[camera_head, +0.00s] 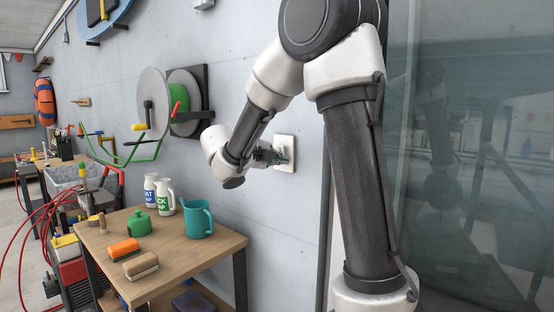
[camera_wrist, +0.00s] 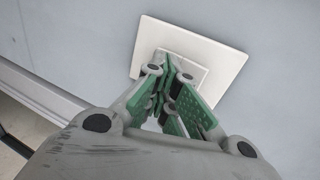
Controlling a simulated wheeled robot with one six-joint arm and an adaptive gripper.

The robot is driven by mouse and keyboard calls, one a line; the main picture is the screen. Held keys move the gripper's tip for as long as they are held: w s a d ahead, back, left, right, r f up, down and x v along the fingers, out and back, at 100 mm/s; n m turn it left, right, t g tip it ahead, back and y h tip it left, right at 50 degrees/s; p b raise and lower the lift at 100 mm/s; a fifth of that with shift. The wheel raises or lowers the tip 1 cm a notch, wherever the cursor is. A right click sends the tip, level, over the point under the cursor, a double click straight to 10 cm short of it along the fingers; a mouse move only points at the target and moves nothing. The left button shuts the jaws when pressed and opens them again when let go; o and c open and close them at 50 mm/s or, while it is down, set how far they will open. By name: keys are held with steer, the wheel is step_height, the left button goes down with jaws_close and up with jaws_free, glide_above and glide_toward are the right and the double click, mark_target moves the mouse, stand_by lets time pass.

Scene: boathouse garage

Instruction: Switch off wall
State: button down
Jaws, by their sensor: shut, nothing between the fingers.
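The white wall switch (camera_head: 284,144) is a square plate on the grey wall, right of the hose reel in the head view. It also shows in the wrist view (camera_wrist: 222,58), tilted, with a rocker in its middle. My gripper (camera_head: 276,156) is at the plate, its green-padded fingers shut and empty. In the wrist view the fingertips (camera_wrist: 172,62) lie over the lower left part of the rocker and seem to touch or nearly touch it. They hide part of the rocker, and I cannot tell which way it is tipped.
A wooden table (camera_head: 180,262) below holds a teal jug (camera_head: 198,220), a green container (camera_head: 139,225), two white bottles and two brushes. A hose reel (camera_head: 170,103) hangs on the wall at left. A glass panel (camera_head: 470,150) stands at right, close to my arm.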

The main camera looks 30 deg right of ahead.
steer(key=shift+r, duration=0.15)
steer(key=shift+r, duration=0.65)
steer(key=shift+a, duration=0.1)
steer(key=v, duration=1.4)
